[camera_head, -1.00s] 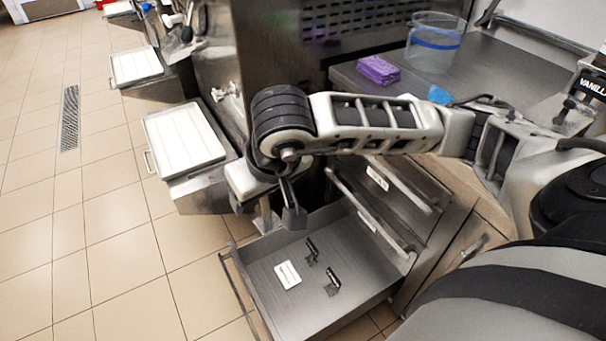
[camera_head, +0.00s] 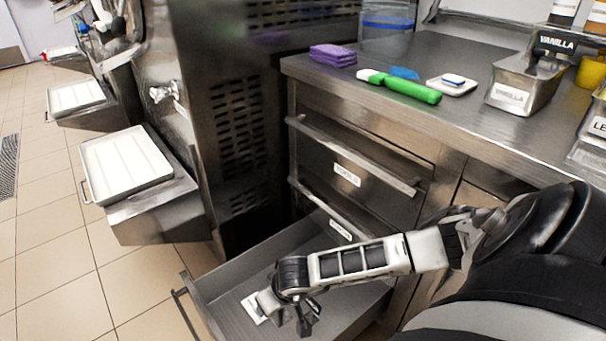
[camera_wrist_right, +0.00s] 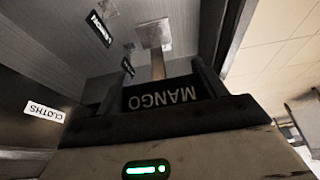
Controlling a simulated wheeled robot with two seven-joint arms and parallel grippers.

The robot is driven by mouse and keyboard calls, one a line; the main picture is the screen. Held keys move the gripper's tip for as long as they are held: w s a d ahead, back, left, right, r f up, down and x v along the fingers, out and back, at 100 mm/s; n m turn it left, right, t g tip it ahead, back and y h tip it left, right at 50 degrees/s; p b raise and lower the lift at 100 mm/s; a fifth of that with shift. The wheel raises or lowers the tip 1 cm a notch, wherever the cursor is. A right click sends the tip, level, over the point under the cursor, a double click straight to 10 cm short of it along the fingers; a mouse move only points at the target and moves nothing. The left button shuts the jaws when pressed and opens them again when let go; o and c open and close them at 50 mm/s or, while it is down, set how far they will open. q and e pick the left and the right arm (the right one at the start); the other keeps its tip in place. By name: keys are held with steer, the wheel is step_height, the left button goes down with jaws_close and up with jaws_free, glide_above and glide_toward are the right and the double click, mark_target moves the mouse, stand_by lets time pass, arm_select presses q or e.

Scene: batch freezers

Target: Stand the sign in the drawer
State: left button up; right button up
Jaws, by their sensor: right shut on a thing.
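The open drawer (camera_head: 228,318) is at the bottom of the head view, below two shut drawers. My right arm reaches over it from the right, with the right gripper (camera_head: 302,322) low inside. In the right wrist view the right gripper (camera_wrist_right: 163,88) is shut on the black sign (camera_wrist_right: 160,97), which reads MANGO, upside down in that picture. Other small black signs (camera_wrist_right: 100,28) (camera_wrist_right: 128,67) are in the drawer (camera_wrist_right: 60,50) ahead of the fingers. I cannot tell whether the held sign touches the drawer floor. My left gripper is not in view.
The counter above holds purple cloths (camera_head: 333,55), a green-handled tool (camera_head: 410,90) and a VANILLA tub (camera_head: 515,95). A freezer with a white tray (camera_head: 125,165) stands left.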

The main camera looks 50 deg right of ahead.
mark_target(286, 315)
steer(key=f, duration=0.1)
steer(key=s+d+f, duration=0.1)
steer(key=f, duration=0.1)
steer(key=f+b, duration=0.1)
steer(key=shift+s+d+f, duration=0.25)
steer(key=shift+s+f, duration=0.05)
steer(key=shift+f, duration=0.05)
steer(key=shift+w+a+f+b, duration=0.1)
steer(key=shift+f+b, duration=0.45)
steer(key=shift+f, duration=0.1)
steer(key=shift+w+a+f+b, duration=0.1)
steer(key=shift+f+b, duration=0.45)
steer(key=shift+f, duration=0.05)
step_height(286, 315, down, 2)
steer(key=shift+f+b, duration=0.25)
steer(key=shift+b, duration=0.55)
steer(key=shift+f, duration=0.35)
step_height(286, 315, down, 10)
steer(key=b, duration=0.8)
steer(key=shift+r, duration=0.15)
steer(key=shift+b, duration=0.35)
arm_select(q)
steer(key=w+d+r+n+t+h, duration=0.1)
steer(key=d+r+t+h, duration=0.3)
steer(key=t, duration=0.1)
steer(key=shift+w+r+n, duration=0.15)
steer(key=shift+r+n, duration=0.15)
arm_select(e)
steer(key=o, duration=1)
